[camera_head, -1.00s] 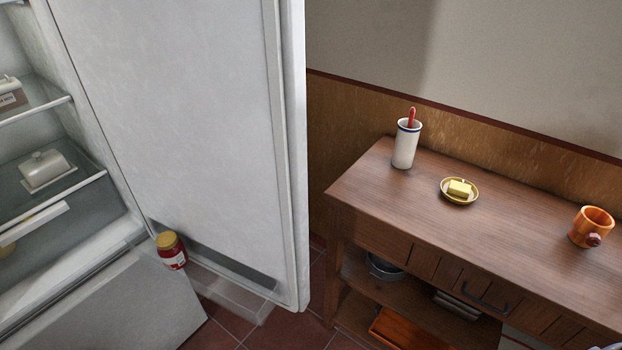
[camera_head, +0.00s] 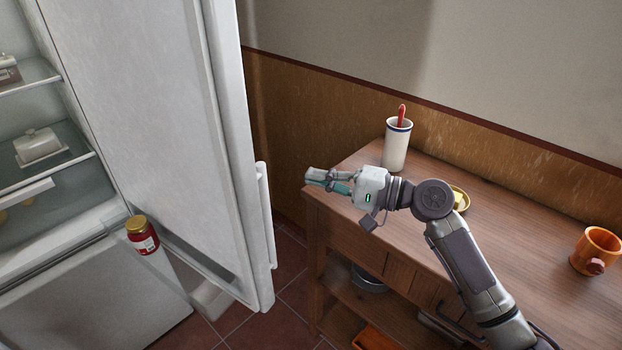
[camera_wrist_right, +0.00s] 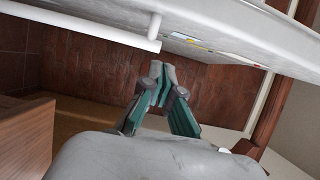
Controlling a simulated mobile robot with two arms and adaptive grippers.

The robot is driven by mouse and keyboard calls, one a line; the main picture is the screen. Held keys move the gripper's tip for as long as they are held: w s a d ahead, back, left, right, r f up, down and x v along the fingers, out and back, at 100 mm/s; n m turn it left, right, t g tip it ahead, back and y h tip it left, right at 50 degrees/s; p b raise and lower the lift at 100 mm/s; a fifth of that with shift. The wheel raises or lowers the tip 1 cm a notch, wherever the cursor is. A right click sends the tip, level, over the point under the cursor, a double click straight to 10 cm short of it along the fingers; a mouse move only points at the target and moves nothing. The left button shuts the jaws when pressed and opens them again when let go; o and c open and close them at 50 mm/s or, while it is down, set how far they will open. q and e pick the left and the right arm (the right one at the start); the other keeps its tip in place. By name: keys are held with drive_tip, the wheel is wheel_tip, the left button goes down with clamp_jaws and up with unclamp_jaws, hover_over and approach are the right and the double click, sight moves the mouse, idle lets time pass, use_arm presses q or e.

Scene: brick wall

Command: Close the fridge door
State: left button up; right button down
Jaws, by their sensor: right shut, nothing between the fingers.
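The white fridge door (camera_head: 150,120) stands open in the head view, its outer edge towards the middle of the picture. Its white bar handle (camera_head: 266,214) shows on the outer side, and also at the upper left of the right wrist view (camera_wrist_right: 90,24). The fridge (camera_head: 60,190) is at the left with its shelves exposed. My right gripper (camera_head: 308,178) is shut and empty, to the right of the door and handle, apart from both, above the left end of the wooden sideboard. In the right wrist view its fingertips (camera_wrist_right: 164,70) meet below the door. My left gripper is not in view.
The wooden sideboard (camera_head: 500,225) stands at the right with a white utensil cup (camera_head: 396,148), a yellow dish (camera_head: 461,200) partly behind my arm, and an orange mug (camera_head: 595,250). Tiled floor shows between door and sideboard.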

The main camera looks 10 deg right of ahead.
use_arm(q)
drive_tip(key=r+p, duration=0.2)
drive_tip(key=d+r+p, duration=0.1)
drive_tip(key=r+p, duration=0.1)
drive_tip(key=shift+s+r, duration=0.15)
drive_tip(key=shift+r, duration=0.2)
use_arm(e)
drive_tip(key=a, duration=0.9)
drive_tip(key=shift+w+a, duration=0.25)
drive_tip(key=shift+w, duration=0.2)
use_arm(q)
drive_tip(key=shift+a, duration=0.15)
